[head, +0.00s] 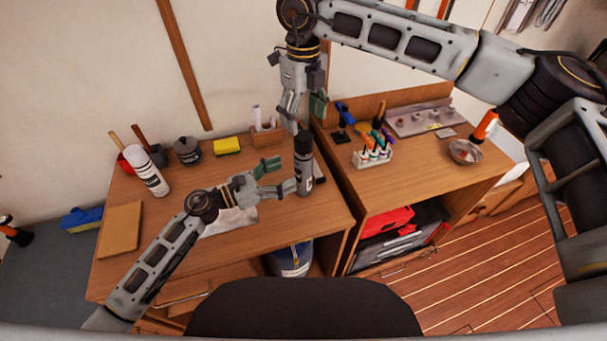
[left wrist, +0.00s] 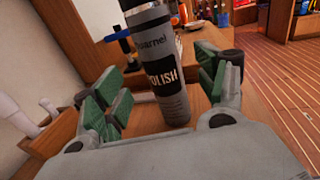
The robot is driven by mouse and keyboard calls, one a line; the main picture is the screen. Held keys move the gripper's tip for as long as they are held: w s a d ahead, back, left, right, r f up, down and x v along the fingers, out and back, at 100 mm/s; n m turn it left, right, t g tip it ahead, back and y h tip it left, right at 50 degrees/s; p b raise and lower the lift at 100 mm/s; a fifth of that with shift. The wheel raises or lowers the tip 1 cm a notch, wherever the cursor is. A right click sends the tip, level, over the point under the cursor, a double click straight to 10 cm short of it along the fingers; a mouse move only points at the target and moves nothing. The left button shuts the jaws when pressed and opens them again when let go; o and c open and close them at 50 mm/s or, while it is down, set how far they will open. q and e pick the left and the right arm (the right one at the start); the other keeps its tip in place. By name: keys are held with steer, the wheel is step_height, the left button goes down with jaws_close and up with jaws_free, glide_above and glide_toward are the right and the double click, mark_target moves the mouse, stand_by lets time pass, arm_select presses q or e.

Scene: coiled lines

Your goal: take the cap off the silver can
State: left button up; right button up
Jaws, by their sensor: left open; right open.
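The silver can (head: 304,172) stands upright near the right edge of the left desk, with its black cap (head: 303,142) on top. In the left wrist view the can (left wrist: 166,85) shows a dark "POLISH" label, and part of the cap (left wrist: 134,4) is cut by the top edge. My left gripper (head: 281,178) is open, its green-padded fingers on either side of the can in the wrist view; I cannot tell whether they touch it. My right gripper (head: 303,113) is open and points down just above the cap, apart from or barely at it.
A white bottle (head: 148,175), a dark jar (head: 187,151) and a yellow sponge (head: 227,146) stand at the desk's back left. A rack of coloured tools (head: 372,156) and a metal bowl (head: 465,152) are on the right desk. A pale cloth (head: 230,220) lies under my left arm.

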mark_target(303, 166)
arm_select(q)
steer(key=shift+x, duration=3.55)
